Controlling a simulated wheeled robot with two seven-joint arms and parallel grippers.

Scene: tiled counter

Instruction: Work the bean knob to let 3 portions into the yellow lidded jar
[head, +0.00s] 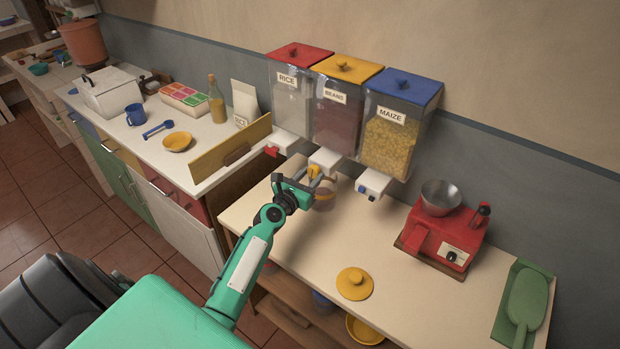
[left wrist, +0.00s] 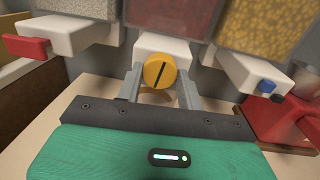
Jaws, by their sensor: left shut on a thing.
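The bean dispenser (head: 337,112) is the middle of three wall bins, with a yellow lid and a BEANS label. Its round yellow knob (left wrist: 160,71) has a dark slot, which stands near upright in the left wrist view. My left gripper (head: 309,178) is shut on this knob, one finger on each side. A see-through jar (head: 325,199) stands on the counter below the bean spout, partly hidden by my gripper. Its contents cannot be made out. A yellow lid (head: 354,283) with a small knob lies on the counter in front. My right gripper is not in view.
The rice bin (head: 291,103) with a red knob and the maize bin (head: 393,143) with a blue knob flank the beans. A wooden board (head: 230,148) stands at the left.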

